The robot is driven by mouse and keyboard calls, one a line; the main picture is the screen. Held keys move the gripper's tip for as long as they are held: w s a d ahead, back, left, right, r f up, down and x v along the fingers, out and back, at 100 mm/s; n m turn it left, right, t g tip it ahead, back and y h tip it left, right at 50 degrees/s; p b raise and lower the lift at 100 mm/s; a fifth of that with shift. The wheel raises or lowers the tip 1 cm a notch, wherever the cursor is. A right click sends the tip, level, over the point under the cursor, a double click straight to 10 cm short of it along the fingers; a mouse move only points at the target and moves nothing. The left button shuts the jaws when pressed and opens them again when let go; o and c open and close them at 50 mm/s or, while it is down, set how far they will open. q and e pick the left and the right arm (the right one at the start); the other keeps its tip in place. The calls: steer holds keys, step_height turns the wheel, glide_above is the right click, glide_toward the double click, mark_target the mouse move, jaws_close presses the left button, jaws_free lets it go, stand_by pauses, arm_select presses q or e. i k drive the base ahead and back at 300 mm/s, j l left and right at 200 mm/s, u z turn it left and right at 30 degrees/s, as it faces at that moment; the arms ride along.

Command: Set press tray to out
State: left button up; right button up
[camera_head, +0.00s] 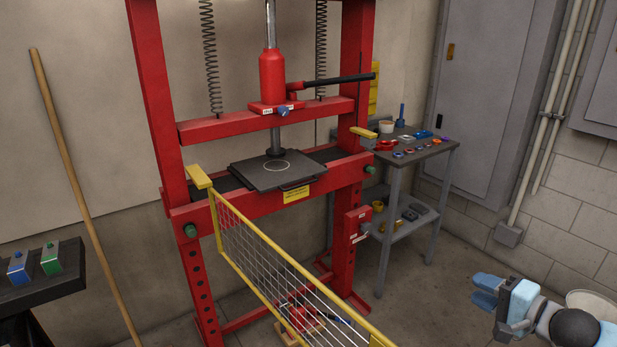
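The press tray (258,179) is a dark flat plate with a pale circle on its top. It lies level on the bed of the red press, under the ram (276,140), and its front edge reaches over the red front beam. A dark handle (296,184) shows at its front edge, just above a yellow label. My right gripper (484,291) is at the lower right, far from the tray, with light blue fingers. Whether its fingers are apart is unclear, and I see nothing held. My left gripper is out of view.
A yellow-framed mesh guard (285,262) stands out in front of the press. A grey side table (445,146) with small parts is on the right. A wooden pole (85,190) leans at the left, near a dark stand (40,292) with blue and green boxes.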

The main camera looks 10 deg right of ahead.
mark_target(265, 174)
steer(key=i+j, duration=0.3)
steer(key=i, duration=0.2)
steer(key=i+j, duration=0.3)
steer(key=i, duration=0.2)
steer(key=i+j, duration=0.3)
steer(key=i, duration=0.15)
